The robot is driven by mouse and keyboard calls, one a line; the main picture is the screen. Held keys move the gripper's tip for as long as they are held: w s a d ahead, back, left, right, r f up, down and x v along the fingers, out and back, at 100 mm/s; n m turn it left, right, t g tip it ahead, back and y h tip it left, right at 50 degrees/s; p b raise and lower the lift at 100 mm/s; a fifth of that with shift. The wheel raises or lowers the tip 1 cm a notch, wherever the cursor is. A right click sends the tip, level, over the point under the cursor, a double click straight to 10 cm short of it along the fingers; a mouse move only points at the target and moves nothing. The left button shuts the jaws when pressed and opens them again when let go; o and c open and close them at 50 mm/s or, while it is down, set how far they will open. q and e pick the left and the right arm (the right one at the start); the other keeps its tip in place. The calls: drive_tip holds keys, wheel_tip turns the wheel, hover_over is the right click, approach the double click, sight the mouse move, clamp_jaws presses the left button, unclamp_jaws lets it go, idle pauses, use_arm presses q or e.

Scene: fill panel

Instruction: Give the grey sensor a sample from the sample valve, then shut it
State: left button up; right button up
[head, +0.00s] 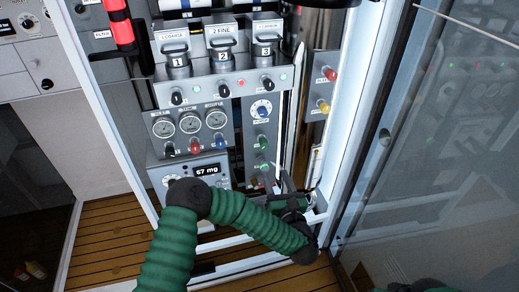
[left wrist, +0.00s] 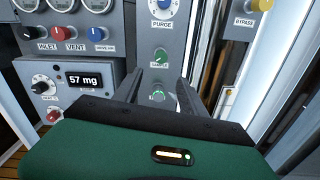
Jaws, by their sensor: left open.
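My left gripper (left wrist: 158,82) is open, just in front of the lower knob; contact cannot be told. A grey box with a mg display (head: 207,171), perhaps the sensor, is at lower left. My right gripper is not seen.
A blue PURGE knob (left wrist: 162,6) is above the green knobs. Gauges (head: 190,123) and INLET and VENT knobs are left of them. A white frame post (head: 345,100) and glass stand close on the right.

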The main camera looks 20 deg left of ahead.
sight(265, 147)
use_arm(q)
drive_tip(key=x, duration=1.4)
drive_tip(key=shift+w+a, duration=0.2)
drive_tip(key=shift+w, duration=0.15)
drive_tip(key=shift+r, duration=0.1)
clamp_jaws()
